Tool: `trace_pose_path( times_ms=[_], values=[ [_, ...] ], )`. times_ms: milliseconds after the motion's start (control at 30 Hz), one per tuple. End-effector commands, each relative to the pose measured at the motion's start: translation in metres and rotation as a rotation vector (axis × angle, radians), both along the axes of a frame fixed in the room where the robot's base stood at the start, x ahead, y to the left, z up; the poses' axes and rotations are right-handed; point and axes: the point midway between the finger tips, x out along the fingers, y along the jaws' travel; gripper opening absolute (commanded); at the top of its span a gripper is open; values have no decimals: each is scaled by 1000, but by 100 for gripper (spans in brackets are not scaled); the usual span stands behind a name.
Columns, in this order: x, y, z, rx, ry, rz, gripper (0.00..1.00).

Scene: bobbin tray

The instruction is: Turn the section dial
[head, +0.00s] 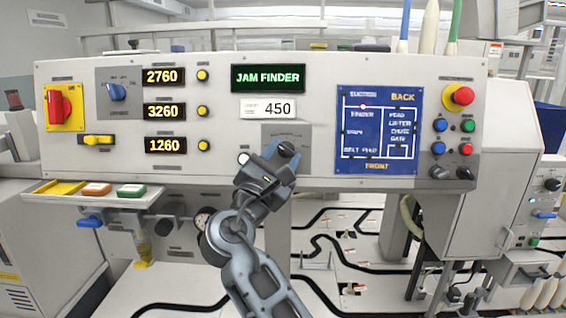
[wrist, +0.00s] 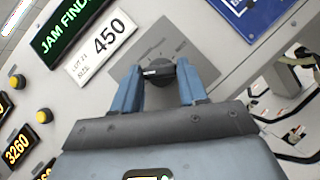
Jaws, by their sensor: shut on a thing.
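The section dial (wrist: 158,72) is a black knob on a grey plate, with a light mark on its face. It sits below the 450 card, and in the head view the dial (head: 286,149) shows just past my fingers. My gripper (wrist: 160,82) has its two blue fingers on either side of the knob, shut on it. In the head view my gripper (head: 281,156) reaches up to the panel from below. The exact setting of the dial is too small to read.
The panel holds a green JAM FINDER display (head: 268,78), a 450 card (head: 267,108) and a blue diagram board (head: 376,130). A red knob (head: 59,108) on a yellow plate is at left. A red button (head: 463,96) is at right. A narrow shelf (head: 70,198) juts out at lower left.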

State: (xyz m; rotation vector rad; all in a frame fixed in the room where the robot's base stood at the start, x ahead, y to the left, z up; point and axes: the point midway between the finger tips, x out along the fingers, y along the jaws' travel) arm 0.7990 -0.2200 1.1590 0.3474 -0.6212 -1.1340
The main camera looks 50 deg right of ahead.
Motion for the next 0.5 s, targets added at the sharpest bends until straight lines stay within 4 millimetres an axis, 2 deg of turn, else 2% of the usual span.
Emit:
trace_pose_path(
  times_ms=[500],
  values=[
    [4, 2, 7, 296, -377, -120, 12]
  ],
)
